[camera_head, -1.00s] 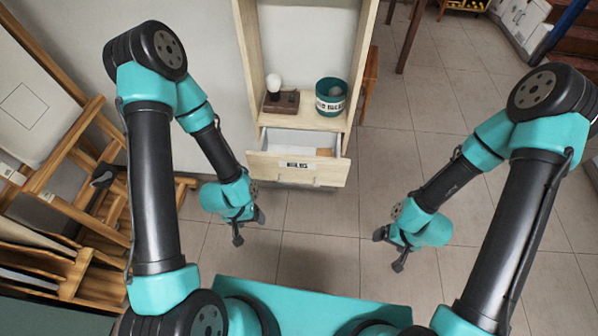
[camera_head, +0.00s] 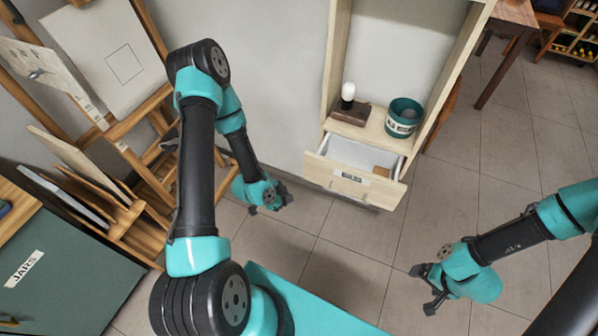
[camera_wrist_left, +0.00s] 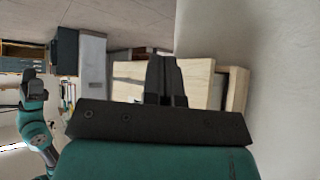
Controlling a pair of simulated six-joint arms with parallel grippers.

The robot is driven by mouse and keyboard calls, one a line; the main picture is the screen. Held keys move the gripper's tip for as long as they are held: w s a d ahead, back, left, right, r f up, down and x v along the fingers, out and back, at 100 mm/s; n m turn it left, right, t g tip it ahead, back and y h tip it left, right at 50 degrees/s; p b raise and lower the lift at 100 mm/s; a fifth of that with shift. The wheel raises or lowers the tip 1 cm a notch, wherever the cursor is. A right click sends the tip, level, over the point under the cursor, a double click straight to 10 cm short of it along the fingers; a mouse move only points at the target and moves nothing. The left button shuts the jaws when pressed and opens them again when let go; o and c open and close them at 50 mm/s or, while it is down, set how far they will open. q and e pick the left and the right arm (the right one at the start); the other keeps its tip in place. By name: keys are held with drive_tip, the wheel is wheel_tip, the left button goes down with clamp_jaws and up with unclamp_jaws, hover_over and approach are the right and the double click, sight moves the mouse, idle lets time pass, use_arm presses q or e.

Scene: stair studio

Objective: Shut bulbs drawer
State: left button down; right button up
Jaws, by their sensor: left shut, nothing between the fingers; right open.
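The bulbs drawer (camera_head: 330,175) is pale wood with a small label on its front, and it stands pulled out of a tall wooden cabinet (camera_head: 337,75). A sheet or piece of brown material lies at the right inside it. My left gripper (camera_head: 270,208) is shut and empty, low to the left of the drawer front and apart from it. In the left wrist view its closed fingers (camera_wrist_left: 161,72) stand in front of pale wood. My right gripper (camera_head: 424,290) is open and empty, over the floor below and right of the drawer.
On the shelf above the drawer are a bulb (camera_head: 348,92) on a brown base (camera_head: 351,115) and a teal pot (camera_head: 403,118). Wooden easels (camera_head: 150,135) and a dark green cabinet labelled JARS (camera_head: 75,265) stand at the left. Floor before the drawer is clear.

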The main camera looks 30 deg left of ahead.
use_arm(q)
drive_tip(key=s+a+r+m+t+h, duration=0.1)
drive_tip(key=a+r+m+t+h, duration=0.3)
drive_tip(key=m, duration=1.2)
drive_tip(key=a+t+h, duration=0.1)
drive_tip(key=a+t, duration=0.2)
drive_tip(key=shift+s+h, duration=0.3)
drive_tip(key=shift+s, duration=0.1)
drive_tip(key=shift+w+d+r, duration=0.1)
approach(307, 169)
drive_tip(key=x, duration=0.6)
drive_tip(key=shift+s+d, duration=0.35)
drive_tip(key=shift+w, duration=0.5)
drive_tip(key=shift+w+a, duration=0.1)
drive_tip(key=shift+a, duration=0.05)
